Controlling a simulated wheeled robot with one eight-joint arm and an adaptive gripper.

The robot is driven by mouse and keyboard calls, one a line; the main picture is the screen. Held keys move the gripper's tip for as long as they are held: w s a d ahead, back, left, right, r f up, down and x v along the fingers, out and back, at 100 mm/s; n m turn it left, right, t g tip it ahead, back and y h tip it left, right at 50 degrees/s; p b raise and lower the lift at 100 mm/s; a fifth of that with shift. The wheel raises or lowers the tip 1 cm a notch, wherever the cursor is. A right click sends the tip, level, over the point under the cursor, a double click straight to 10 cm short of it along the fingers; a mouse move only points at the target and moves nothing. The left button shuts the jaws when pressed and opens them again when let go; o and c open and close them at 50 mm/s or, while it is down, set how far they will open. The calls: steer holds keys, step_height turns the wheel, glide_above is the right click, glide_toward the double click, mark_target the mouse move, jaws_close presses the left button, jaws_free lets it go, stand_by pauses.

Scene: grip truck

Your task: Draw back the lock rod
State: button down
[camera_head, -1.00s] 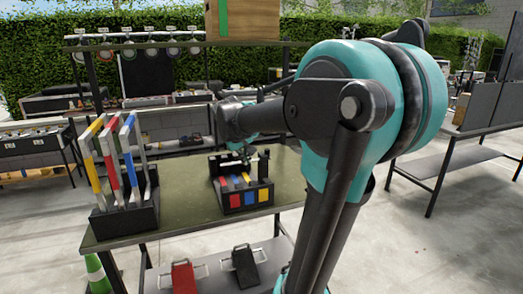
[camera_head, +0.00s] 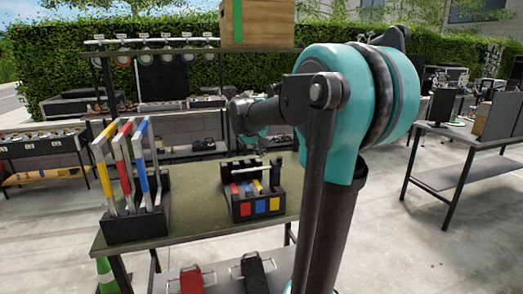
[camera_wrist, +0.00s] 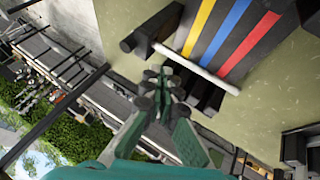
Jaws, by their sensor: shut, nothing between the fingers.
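A black box (camera_head: 237,209) with red, blue and yellow labels stands on the green table. In the wrist view, its yellow, blue and red strips (camera_wrist: 232,38) lie side by side. A pale rod (camera_wrist: 196,69) crosses near their ends, with a dark cylindrical end piece (camera_wrist: 141,40) at its left; I take this to be the lock rod. My gripper (camera_wrist: 163,76) is shut and empty, its fingers together beside the rod in the picture. I cannot tell its exact distance from the rod. In the head view the fingertips are too small to make out.
A black rack with upright coloured frames (camera_head: 139,227) stands left on the green table (camera_head: 190,202). A wooden crate (camera_head: 270,22) sits on the shelf behind. Red (camera_head: 191,281) and black (camera_head: 254,272) clamps lie on the lower shelf. A side table (camera_head: 470,142) stands right.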

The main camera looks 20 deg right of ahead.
steer(key=w+d+f, duration=0.3)
steer(key=d+f, duration=0.2)
steer(key=d, duration=0.1)
steer(key=shift+w+d, duration=0.15)
steer(key=shift+w, duration=0.15)
steer(key=d, duration=1.7)
